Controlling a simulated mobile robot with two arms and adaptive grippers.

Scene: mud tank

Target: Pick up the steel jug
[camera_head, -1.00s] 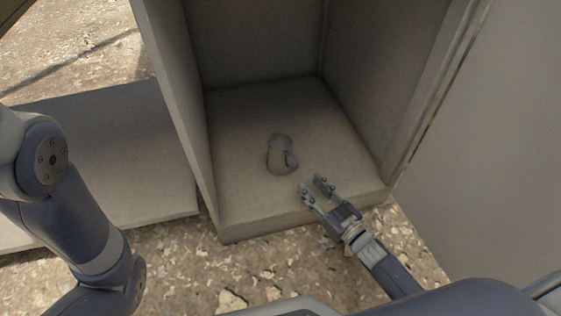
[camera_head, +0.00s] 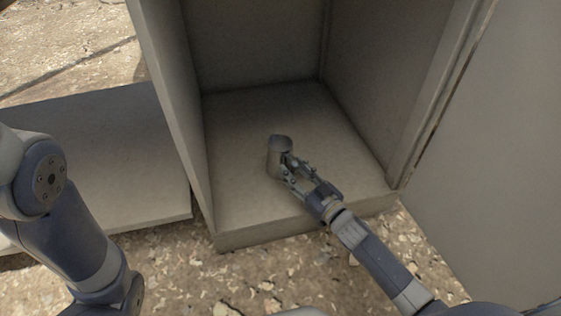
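The steel jug (camera_head: 277,147) is a small grey jug standing upright on the floor of an open cabinet (camera_head: 240,225). My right gripper (camera_head: 287,168) is at the jug's near right side, where the handle is. Its fingers overlap the handle and hide it. I cannot tell whether the fingers are closed on it or only around it. My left gripper is out of view; only part of my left arm shows at the left.
The cabinet's left wall (camera_head: 172,100) and right wall (camera_head: 375,80) flank the jug. A flat grey slab (camera_head: 100,150) lies to the left, and a grey panel (camera_head: 490,160) stands at the right. The cabinet floor around the jug is clear.

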